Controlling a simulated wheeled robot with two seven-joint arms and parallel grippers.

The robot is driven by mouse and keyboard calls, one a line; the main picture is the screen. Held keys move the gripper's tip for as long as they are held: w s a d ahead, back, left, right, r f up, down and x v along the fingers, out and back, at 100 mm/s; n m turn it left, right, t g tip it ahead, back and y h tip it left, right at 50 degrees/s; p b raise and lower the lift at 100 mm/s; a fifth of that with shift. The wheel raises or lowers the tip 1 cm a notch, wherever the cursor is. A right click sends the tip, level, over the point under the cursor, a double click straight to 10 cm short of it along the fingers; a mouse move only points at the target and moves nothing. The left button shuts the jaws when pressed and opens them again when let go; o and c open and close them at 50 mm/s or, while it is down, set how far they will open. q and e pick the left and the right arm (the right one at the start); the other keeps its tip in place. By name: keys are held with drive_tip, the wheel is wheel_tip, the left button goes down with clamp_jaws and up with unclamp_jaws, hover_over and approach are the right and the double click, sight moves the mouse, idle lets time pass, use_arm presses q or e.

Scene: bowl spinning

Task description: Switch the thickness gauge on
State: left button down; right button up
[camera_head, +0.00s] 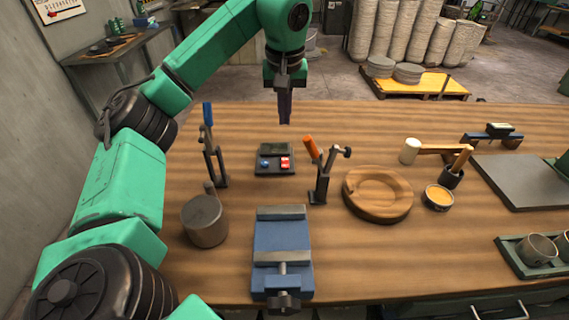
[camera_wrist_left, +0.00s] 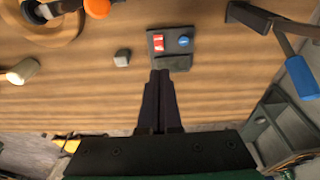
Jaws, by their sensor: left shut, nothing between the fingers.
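The thickness gauge appears to be the small dark box (camera_head: 275,159) on the table, with a dull dark green display at its back and a blue button (camera_head: 264,162) and a red button (camera_head: 285,162) in front. It also shows in the left wrist view (camera_wrist_left: 172,62), with the red button (camera_wrist_left: 159,43) left of the blue one (camera_wrist_left: 184,41). My left gripper (camera_head: 285,121) is shut and empty, pointing down above and behind the gauge in the head view. In the left wrist view its fingertips (camera_wrist_left: 160,73) overlap the gauge's near edge; contact cannot be told. My right gripper is out of view.
A clamp with a blue handle (camera_head: 208,115) stands left of the gauge, and one with an orange handle (camera_head: 311,147) stands close on its right. A blue vise (camera_head: 281,237) lies in front. A round wooden dish (camera_head: 378,210) sits further right.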

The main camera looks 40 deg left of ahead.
sight(284, 160)
use_arm(q)
drive_tip(key=shift+s+r, duration=0.1)
drive_tip(key=shift+r, duration=0.1)
drive_tip(key=shift+f, duration=0.1)
drive_tip(key=f, duration=0.4)
drive_tip(key=w+a+f+p, duration=0.1)
drive_tip(key=f, duration=0.4)
drive_tip(key=w+f, duration=0.1)
drive_tip(key=f, duration=0.3)
drive_tip(key=shift+w+a+f, duration=0.1)
drive_tip(key=shift+a+f, duration=0.2)
drive_tip(key=shift+f, duration=0.05)
